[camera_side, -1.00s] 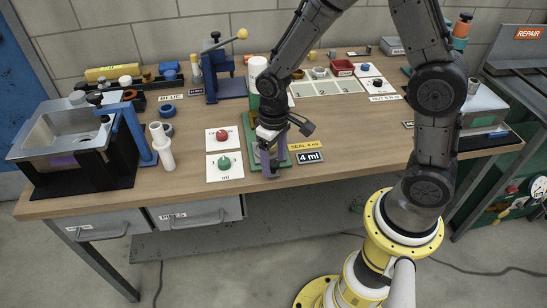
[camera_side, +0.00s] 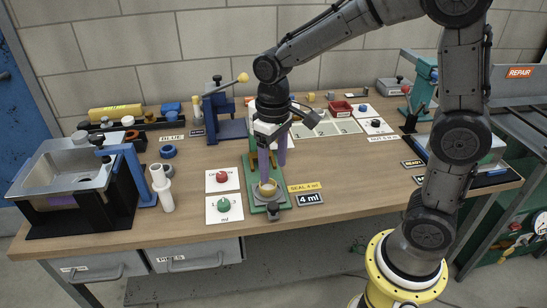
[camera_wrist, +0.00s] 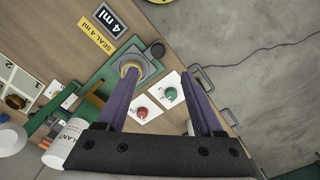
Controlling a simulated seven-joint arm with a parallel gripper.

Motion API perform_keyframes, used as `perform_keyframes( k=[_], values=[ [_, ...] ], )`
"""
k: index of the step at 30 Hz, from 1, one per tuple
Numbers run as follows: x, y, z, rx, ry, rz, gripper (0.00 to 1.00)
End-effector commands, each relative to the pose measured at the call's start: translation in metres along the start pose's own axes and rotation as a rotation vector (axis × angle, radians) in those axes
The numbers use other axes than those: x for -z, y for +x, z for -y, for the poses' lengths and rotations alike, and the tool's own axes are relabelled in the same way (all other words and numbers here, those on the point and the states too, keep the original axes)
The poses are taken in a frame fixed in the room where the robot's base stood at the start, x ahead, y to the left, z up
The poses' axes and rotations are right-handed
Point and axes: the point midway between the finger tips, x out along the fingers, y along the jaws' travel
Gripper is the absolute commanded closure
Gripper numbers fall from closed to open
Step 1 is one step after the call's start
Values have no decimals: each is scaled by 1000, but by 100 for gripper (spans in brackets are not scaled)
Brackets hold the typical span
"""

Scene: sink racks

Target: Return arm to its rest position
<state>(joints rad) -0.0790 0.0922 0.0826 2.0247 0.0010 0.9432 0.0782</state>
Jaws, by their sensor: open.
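My gripper (camera_side: 272,162) is open, its two purple fingers pointing down above the green fixture (camera_side: 284,199) near the bench's front edge. A ring-topped piece (camera_side: 268,189) sits on that fixture, just below the fingertips and apparently not held. In the wrist view the gripper (camera_wrist: 163,88) shows its fingers spread wide with nothing between them. The yellowish ring piece (camera_wrist: 131,68) lies beyond the left finger there.
Cards with a red knob (camera_side: 222,177) and a green knob (camera_side: 224,206) lie left of the fixture. A sink (camera_side: 62,172) stands at the far left, a blue press (camera_side: 226,112) behind. A "4 ml" label (camera_side: 309,198) lies to the right.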

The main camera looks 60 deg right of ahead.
Motion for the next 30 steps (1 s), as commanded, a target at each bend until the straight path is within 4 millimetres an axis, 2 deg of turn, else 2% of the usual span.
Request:
perform_keyframes(
  k=[5,16,20,23,27,30],
  values=[
    [0,-14,0,0,0,-1,31],
    [0,-16,0,0,2,-3,31],
    [-2,-33,-3,4,9,-55,31],
    [-15,-56,-7,9,20,-124,31],
    [-49,-86,-14,14,32,-238,31],
    [-76,-99,-19,15,36,-316,31]
  ],
)
